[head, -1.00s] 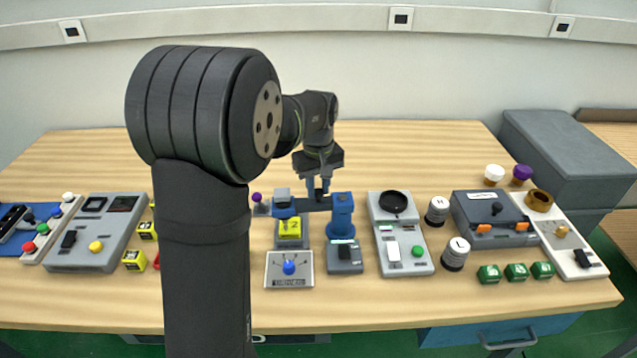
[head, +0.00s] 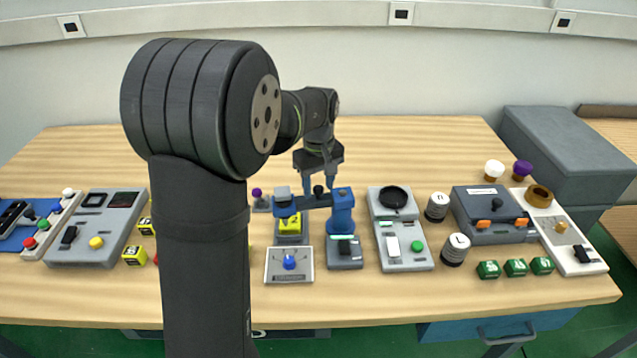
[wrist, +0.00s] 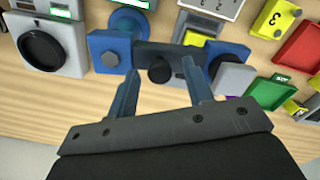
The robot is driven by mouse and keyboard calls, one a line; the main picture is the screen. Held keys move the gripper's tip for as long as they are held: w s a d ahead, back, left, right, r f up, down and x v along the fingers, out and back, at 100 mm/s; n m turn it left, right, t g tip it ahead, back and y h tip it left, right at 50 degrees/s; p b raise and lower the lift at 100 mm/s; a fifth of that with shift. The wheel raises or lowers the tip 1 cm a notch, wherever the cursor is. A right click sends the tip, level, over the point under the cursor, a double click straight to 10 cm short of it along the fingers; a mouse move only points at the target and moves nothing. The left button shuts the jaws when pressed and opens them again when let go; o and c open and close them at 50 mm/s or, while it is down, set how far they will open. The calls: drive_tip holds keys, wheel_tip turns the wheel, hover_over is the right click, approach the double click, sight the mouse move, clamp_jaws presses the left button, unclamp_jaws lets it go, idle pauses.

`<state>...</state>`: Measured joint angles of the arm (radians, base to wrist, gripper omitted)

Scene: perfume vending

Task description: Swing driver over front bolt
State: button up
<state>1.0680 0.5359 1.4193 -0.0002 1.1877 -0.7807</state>
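The head is in front of a small grey block (head: 283,192), also in the wrist view (wrist: 236,79). A yellow piece marked 2 (head: 290,225) sits beneath the arm. My gripper (head: 317,183) is over the arm. In the wrist view its fingers (wrist: 162,92) are spread, with the knob (wrist: 160,72) between them, apart from both. I cannot make out the front bolt.
A panel with a blue knob (head: 289,264) stands in front. A grey scale-like device (head: 401,232) is to the right, and a purple-topped piece (head: 258,197) is to the left. Bare table (head: 400,150) lies behind.

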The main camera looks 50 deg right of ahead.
sight(319, 188)
wheel_tip(319, 188, up, 17)
drive_tip(key=shift+r, duration=0.2)
idle(0.4)
idle(0.5)
wheel_tip(319, 188, down, 18)
drive_tip(key=shift+r, duration=0.25)
idle(0.3)
drive_tip(key=shift+r, duration=0.1)
drive_tip(key=w+d+m, duration=0.2)
drive_tip(key=d+m, duration=0.5)
drive_tip(key=m, duration=0.7)
drive_tip(key=shift+m, duration=0.4)
idle(2.0)
